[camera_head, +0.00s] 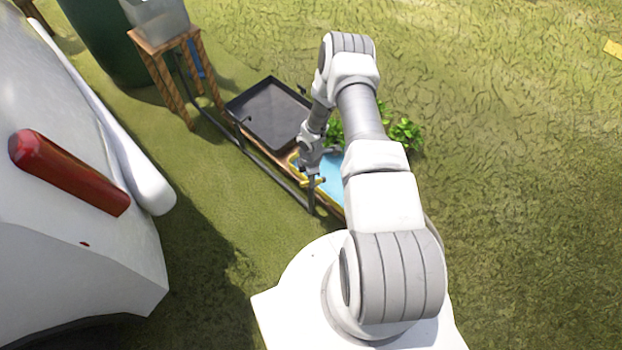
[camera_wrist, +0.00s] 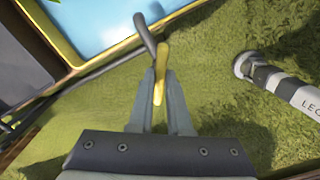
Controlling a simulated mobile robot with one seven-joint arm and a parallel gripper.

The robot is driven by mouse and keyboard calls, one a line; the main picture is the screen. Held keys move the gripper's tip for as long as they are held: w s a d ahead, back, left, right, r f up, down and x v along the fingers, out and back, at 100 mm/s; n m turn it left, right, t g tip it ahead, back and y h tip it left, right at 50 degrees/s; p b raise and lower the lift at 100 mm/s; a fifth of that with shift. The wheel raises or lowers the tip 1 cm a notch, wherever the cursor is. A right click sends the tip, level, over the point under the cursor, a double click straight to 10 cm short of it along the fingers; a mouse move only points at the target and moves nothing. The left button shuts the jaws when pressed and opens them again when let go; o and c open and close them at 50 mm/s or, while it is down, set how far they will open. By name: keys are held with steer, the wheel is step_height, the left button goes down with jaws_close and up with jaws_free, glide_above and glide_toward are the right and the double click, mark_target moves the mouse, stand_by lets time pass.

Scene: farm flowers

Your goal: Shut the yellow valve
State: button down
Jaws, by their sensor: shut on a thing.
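The yellow valve's handle (camera_wrist: 160,88) shows in the wrist view, between the two fingertips of my gripper (camera_wrist: 159,98). My gripper is shut on the handle. A dark curved pipe piece (camera_wrist: 146,38) rises just beyond the handle. In the head view my gripper (camera_head: 313,178) is at the near left edge of the blue tray, and a small bit of yellow shows there. The far side of the handle is hidden, and I cannot tell the valve's exact angle.
A blue tray with a yellow rim (camera_head: 333,178) lies partly behind my arm. A black tray (camera_head: 270,112) is beyond it, with green plants (camera_head: 402,135) to the right. A dark pipe (camera_head: 262,158) runs along the left side. A wooden stand (camera_head: 172,82) is at upper left. Grass is open at right.

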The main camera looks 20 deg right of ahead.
steer(key=m, duration=0.5)
steer(key=shift+m, duration=0.3)
steer(key=m, duration=0.5)
steer(key=shift+m, duration=0.7)
steer(key=c, duration=0.9)
jaws_free()
steer(key=shift+o, duration=0.2)
steer(key=shift+r, duration=0.1)
step_height(320, 180, up, 17)
steer(key=p, duration=0.6)
steer(key=shift+r, duration=0.15)
